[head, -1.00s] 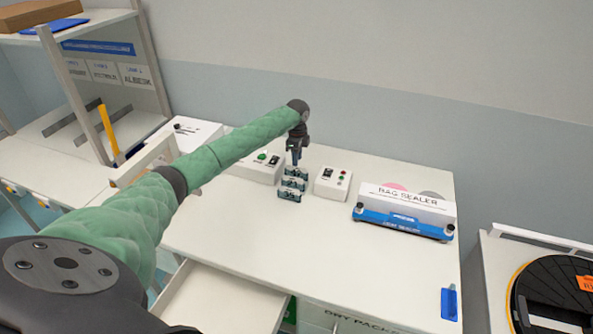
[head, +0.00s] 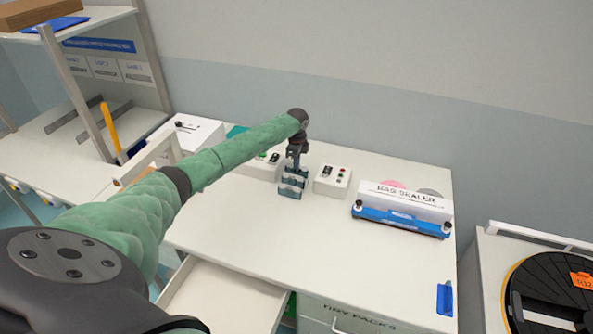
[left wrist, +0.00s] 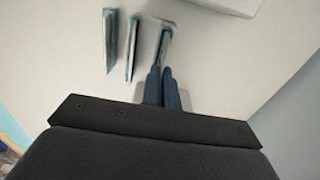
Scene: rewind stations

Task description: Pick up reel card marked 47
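Three upright teal-and-grey cards (head: 292,186) stand in a short row on the white table, and no number on them can be read. In the left wrist view they show edge-on as a left card (left wrist: 109,40), a middle card (left wrist: 131,47) and a right card (left wrist: 163,45). My left gripper (head: 295,167) points down at the back of the row and hides part of it. In the left wrist view its dark fingers (left wrist: 161,72) are close together at the near end of the right card. Whether they grip it is unclear. My right gripper is out of view.
A white control box (head: 332,180) stands just right of the cards, and another (head: 262,163) just left. A blue-and-white bag sealer (head: 402,210) stands farther right. An open drawer (head: 225,300) juts out in front. The table's front middle is clear.

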